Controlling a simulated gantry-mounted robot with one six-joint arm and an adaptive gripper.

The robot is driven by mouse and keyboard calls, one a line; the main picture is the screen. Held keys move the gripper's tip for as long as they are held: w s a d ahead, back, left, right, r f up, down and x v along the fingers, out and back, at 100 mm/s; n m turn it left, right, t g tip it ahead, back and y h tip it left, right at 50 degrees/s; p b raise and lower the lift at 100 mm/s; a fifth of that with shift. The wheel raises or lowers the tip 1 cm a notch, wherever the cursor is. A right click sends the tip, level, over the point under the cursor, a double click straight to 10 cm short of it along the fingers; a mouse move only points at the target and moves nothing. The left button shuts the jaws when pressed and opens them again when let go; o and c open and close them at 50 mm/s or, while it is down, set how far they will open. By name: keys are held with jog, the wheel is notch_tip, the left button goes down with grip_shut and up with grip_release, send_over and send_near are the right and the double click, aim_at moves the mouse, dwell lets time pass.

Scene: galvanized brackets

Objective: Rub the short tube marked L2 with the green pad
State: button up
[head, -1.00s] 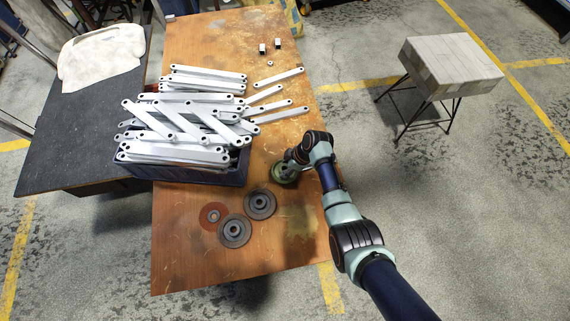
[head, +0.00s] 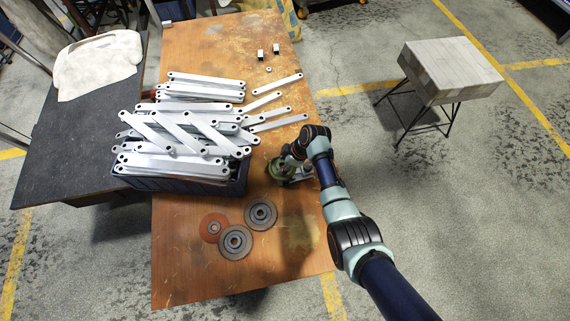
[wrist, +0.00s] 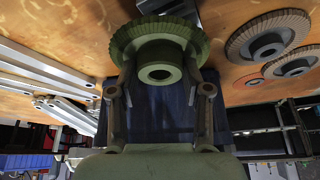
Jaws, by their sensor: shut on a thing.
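My gripper (wrist: 160,92) is shut on the hub of the green pad (wrist: 150,32), a round ridged disc. In the head view the pad (head: 279,170) is low over the table's right side, partly hidden by my wrist; I cannot tell whether it touches anything. No marking is readable, so I cannot tell which is L2. A grey thing beyond the pad in the wrist view is unclear.
A dark crate (head: 237,186) heaped with pale brackets (head: 165,165) fills the table's left middle. Several loose brackets lie right of it. Two grey discs (head: 262,212) (head: 236,240) and a reddish disc (head: 211,227) lie nearer. The near right tabletop is clear.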

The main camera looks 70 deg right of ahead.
jog(key=shift+s+a+r+p, duration=0.15)
jog(key=shift+r+p, duration=0.2)
jog(key=shift+r, duration=0.3)
jog(key=shift+r+p, duration=0.7)
jog(key=shift+r, duration=0.1)
notch_tip(320, 180, up, 3)
jog(key=shift+f+p, duration=0.15)
jog(key=shift+p, duration=1.1)
